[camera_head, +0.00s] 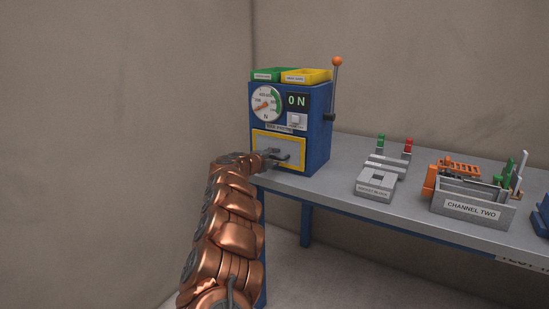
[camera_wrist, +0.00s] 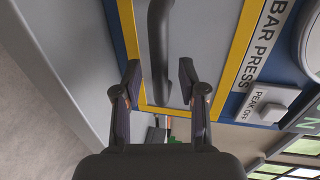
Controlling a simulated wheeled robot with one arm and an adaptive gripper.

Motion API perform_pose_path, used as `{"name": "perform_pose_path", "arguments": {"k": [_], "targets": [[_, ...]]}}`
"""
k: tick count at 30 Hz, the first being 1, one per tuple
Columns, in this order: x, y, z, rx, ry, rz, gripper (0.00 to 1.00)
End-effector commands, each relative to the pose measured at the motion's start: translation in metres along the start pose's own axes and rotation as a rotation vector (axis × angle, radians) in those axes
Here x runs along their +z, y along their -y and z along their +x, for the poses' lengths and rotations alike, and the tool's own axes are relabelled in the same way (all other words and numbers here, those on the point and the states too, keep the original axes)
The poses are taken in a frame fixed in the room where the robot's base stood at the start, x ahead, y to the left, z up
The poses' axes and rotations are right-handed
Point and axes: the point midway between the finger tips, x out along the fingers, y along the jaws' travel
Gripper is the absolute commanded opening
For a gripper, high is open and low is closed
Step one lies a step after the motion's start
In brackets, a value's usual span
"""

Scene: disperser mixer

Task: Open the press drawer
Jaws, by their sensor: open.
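The press (camera_head: 319,130) is a blue box at the left end of the bench. Its drawer front (camera_head: 294,145) is a grey panel inside a yellow frame, low on the press, and looks closed. The drawer front also fills the upper middle of the wrist view (camera_wrist: 210,35). A dark bar handle (camera_wrist: 160,45) stands on it. My gripper (camera_wrist: 159,75) is open, with one finger on each side of the handle in that view; a gap shows on both sides. In the head view my gripper (camera_head: 276,157) is at the drawer front and partly hides it and the handle.
The press carries a dial (camera_head: 266,104), an ON display (camera_head: 297,101), a white switch (camera_head: 297,120) and an orange-knobbed lever (camera_head: 337,62). Green (camera_head: 272,74) and yellow (camera_head: 306,75) trays sit on top. A grey block (camera_head: 376,183) and a CHANNEL TWO bin (camera_head: 471,211) stand right.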

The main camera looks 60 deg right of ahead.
Motion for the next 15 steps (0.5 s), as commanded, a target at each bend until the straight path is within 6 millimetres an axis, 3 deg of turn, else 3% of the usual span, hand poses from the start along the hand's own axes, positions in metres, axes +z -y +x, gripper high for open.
{"name": "perform_pose_path", "arguments": {"k": [15], "targets": [[0.0000,0.0003,0.0086,-0.001,0.000,0.003,0.41]]}}
